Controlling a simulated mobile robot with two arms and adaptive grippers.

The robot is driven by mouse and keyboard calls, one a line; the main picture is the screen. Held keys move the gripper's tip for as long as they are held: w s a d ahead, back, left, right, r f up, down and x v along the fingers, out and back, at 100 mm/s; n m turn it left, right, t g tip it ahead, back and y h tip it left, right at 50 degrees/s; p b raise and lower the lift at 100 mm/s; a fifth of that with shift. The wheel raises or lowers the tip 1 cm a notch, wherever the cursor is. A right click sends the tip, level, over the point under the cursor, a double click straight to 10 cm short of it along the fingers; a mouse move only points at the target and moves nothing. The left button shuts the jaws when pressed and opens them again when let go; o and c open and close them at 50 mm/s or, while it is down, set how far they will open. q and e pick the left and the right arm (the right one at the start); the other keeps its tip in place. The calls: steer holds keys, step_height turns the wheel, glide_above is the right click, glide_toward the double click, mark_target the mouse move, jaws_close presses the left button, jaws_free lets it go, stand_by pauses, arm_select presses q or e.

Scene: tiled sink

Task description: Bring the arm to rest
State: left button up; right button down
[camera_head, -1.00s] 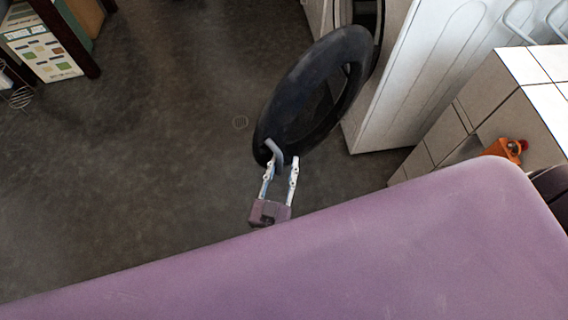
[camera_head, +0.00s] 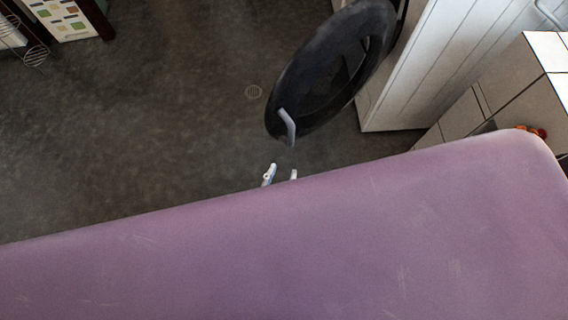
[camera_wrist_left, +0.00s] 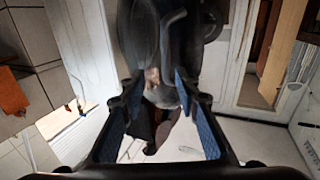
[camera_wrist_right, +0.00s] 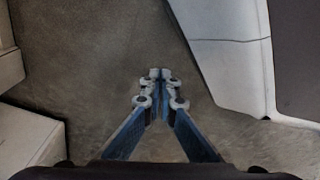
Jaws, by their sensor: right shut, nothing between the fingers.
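My left gripper (camera_head: 281,175) is open and empty. In the head view only its two fingertips show; the rest is hidden. It is just below the round black door (camera_head: 325,75) and its grey handle (camera_head: 288,126), with a small gap of floor between in the picture. In the left wrist view the fingers (camera_wrist_left: 162,103) stand wide apart, with the dark door (camera_wrist_left: 140,35) and its handle (camera_wrist_left: 172,22) ahead. My right gripper (camera_wrist_right: 160,75) shows only in the right wrist view, its fingertips together, empty above the floor.
The black door hangs open from a white machine (camera_head: 415,75) at the upper right. A tiled counter (camera_head: 510,90) with an orange item (camera_head: 537,132) is at the right. A shelf (camera_head: 100,18) and wire object (camera_head: 35,55) are upper left. The grey floor (camera_head: 150,130) is clear.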

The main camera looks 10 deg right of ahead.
steer(key=shift+r, duration=0.1)
stand_by(0.5)
